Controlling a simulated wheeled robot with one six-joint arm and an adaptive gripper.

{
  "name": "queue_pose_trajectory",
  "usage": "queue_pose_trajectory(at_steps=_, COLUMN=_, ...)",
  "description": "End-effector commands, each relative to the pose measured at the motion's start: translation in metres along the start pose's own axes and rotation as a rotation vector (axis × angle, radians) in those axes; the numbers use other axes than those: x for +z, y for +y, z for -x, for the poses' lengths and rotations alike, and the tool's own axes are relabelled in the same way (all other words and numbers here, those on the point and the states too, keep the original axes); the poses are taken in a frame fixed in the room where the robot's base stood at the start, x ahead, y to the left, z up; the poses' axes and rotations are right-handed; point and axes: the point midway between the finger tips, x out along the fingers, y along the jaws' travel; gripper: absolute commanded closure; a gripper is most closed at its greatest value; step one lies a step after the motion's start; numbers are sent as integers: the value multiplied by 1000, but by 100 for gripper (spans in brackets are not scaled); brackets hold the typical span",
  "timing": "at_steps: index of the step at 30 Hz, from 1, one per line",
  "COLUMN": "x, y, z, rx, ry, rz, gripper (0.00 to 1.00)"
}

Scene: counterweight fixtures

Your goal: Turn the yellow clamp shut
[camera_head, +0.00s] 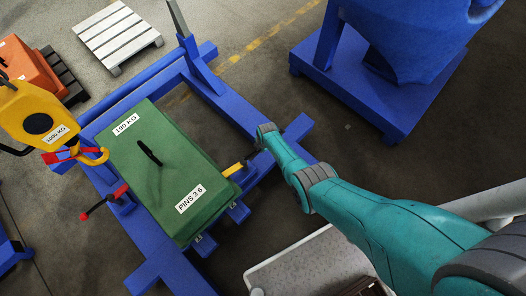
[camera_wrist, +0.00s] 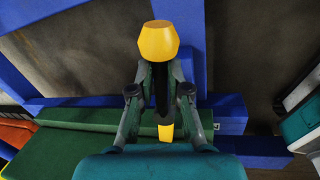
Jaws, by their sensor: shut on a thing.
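The yellow clamp (camera_head: 233,168) is a short bar at the right side of the green counterweight (camera_head: 160,165), on the blue frame. In the wrist view its yellow knob (camera_wrist: 158,41) shows beyond my fingertips, and a yellow part (camera_wrist: 166,132) shows between the fingers. My gripper (camera_wrist: 160,78) is shut on the clamp's dark handle shaft. In the head view my gripper (camera_head: 254,158) is small, at the clamp's outer end, and its fingers are hard to make out. I cannot tell how far the clamp is turned.
A red-handled clamp (camera_head: 104,201) is at the counterweight's left side. A yellow 1000 KG hook block (camera_head: 38,115) hangs at the left. The blue frame (camera_head: 205,72) has an upright post. A large blue machine (camera_head: 350,80) stands at upper right. A pale pallet (camera_head: 117,37) lies behind.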

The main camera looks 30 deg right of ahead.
Motion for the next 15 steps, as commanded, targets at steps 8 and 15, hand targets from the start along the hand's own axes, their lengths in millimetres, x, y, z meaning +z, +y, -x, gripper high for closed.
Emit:
queue_pose_trajectory(at_steps=8, x=3, y=5, z=-3, rx=-5, ry=26, rz=145, gripper=100)
queue_pose_trajectory(at_steps=15, x=3, y=7, z=-4, rx=-5, ry=36, rz=203, gripper=100)
